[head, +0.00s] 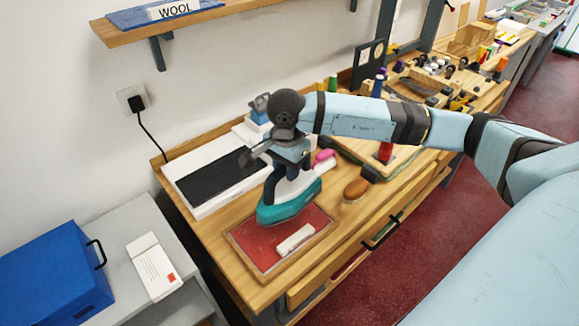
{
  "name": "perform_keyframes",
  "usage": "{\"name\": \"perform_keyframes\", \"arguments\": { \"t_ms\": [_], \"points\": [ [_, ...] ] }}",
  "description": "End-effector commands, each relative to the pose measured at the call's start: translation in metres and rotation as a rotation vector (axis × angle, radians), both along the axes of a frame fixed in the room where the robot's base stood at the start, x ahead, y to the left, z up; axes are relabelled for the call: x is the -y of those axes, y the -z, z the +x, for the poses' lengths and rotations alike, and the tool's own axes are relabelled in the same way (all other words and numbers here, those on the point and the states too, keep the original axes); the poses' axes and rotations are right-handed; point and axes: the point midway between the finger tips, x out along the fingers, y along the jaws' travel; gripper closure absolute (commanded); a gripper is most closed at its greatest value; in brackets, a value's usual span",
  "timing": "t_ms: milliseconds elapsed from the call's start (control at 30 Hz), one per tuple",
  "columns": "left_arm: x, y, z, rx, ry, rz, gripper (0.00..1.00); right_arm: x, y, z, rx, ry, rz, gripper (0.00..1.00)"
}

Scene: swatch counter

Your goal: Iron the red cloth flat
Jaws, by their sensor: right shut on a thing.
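A teal and white iron (290,207) is over the far edge of the cloth. I cannot tell whether its sole touches the cloth. My right gripper (289,168) is above the iron and shut on it, hiding part of its handle. A small whitish block (295,239) lies on the near right part of the cloth. My left gripper is not in view.
A white appliance with a black top (215,176) stands behind the cloth, at the left. A brown oval object (356,188) and a pink item (324,156) are to the right. A blue box (50,290) and a white envelope (153,266) sit on a grey side surface.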

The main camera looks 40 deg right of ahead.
Motion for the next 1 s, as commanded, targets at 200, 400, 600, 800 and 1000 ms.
{"name": "perform_keyframes", "arguments": {
  "t_ms": [200, 400, 600, 800, 1000],
  "points": [
    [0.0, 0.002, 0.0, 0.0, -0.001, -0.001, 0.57, 0.009, -0.001, 0.003, 0.005, 0.157, 0.002, 1.0],
    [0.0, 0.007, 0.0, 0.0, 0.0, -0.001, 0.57, 0.009, 0.009, 0.003, 0.004, 0.169, 0.001, 1.0],
    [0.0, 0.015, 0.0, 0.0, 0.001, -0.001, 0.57, 0.009, 0.028, 0.002, 0.001, 0.168, 0.001, 1.0],
    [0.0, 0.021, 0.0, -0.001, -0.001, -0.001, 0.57, 0.009, 0.045, 0.003, 0.004, 0.166, 0.001, 1.0],
    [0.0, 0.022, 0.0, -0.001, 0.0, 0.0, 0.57, 0.009, 0.049, 0.003, 0.004, 0.166, 0.001, 1.0]
  ]
}}
